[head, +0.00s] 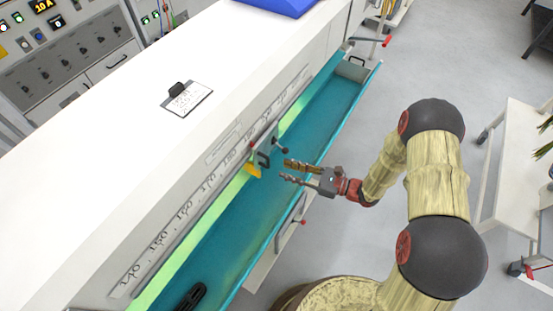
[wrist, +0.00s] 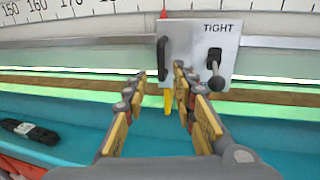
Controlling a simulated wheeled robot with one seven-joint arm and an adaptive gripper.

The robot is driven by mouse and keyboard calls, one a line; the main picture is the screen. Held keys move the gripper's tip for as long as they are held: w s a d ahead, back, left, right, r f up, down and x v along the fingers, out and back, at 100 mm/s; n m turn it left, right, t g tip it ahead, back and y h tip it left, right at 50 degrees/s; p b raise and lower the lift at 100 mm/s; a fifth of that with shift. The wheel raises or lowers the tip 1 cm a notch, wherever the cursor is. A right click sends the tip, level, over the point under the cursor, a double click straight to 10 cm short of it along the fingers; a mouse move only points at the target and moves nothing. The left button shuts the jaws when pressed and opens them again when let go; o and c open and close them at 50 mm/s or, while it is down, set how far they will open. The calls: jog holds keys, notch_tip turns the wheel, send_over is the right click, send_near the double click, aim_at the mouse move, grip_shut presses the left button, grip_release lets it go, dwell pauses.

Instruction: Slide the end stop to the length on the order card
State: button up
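The end stop (head: 267,146) is a grey plate on the rail along the trough's back edge. In the wrist view the end stop (wrist: 190,42) has a black handle (wrist: 163,58) at left, a lever with a ball knob (wrist: 215,72) at right hanging down, and the word TIGHT above it. A yellow piece (wrist: 168,101) hangs below, partly hidden by a finger. My gripper (head: 291,171) is open and empty, its fingers (wrist: 160,72) pointing at the handle side, apparently short of it. The order card (head: 187,98) lies on the white top; its writing is unreadable.
A number scale (head: 185,208) runs along the rail; 150, 160 and 170 show at left in the wrist view. The teal trough (head: 330,120) lies below. A black object (wrist: 32,131) lies in it. A white table (head: 520,170) stands right of my arm.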

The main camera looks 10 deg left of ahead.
aim_at(268, 167)
jog(key=a, duration=0.2)
jog(key=w+a, duration=0.1)
jog(key=a, duration=0.2)
jog(key=a+b, duration=0.1)
jog(key=a, duration=0.1)
jog(key=shift+w+a+r, duration=0.35)
jog(key=shift+a, duration=0.05)
jog(key=shift+c, duration=1.2)
jog(key=c, duration=0.4)
grip_shut()
